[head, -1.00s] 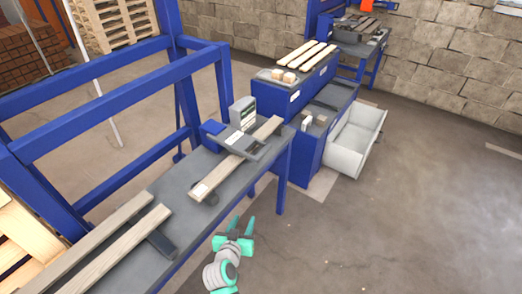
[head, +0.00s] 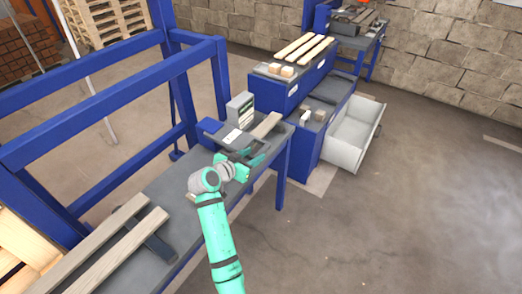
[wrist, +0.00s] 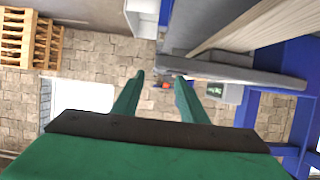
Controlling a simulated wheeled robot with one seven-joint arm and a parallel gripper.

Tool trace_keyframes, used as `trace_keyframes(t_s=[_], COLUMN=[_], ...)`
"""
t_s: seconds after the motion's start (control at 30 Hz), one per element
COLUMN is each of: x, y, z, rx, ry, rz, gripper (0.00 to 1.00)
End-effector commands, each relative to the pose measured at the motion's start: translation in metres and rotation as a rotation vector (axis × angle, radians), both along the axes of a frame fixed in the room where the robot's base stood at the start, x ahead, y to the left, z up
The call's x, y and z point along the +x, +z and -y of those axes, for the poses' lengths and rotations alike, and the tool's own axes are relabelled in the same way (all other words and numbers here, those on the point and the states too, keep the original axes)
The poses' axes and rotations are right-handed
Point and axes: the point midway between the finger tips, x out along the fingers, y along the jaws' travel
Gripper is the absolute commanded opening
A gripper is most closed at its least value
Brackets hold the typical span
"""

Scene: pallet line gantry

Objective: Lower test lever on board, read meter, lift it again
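A wooden board (head: 265,126) lies on the grey bench, partly hidden by my arm and the test device. The test lever device (head: 234,139) sits across the board. A long grey bar (wrist: 235,75), probably its lever, crosses the wrist view beside the board (wrist: 262,24). The grey meter box (head: 240,108) stands behind; its small greenish display (wrist: 214,90) shows in the wrist view, too small to read. My gripper (head: 246,157) is over the device's near side. Its fingers (wrist: 160,77) are apart with nothing visible between them; whether one touches the bar I cannot tell.
A blue box (head: 210,126) sits by the meter. Two planks (head: 110,240) lie at the bench's near end. A blue gantry frame (head: 110,90) stands along the left. Blue cabinets and an open white drawer (head: 352,137) are beyond the bench. The floor at right is clear.

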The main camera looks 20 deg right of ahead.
Motion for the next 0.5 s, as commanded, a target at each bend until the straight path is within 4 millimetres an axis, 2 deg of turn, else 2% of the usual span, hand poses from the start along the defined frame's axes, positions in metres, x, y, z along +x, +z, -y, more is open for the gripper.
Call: trace_keyframes(t_s=[0.1, 0.3, 0.5], x=[0.012, 0.030, 0.040], y=[-0.008, -0.020, -0.026], z=[0.018, 0.040, 0.047], rx=[0.000, 0.001, 0.000], ry=[-0.002, -0.001, 0.005], rz=[-0.001, -0.001, 0.000], gripper=[0.39, 0.39, 0.39])
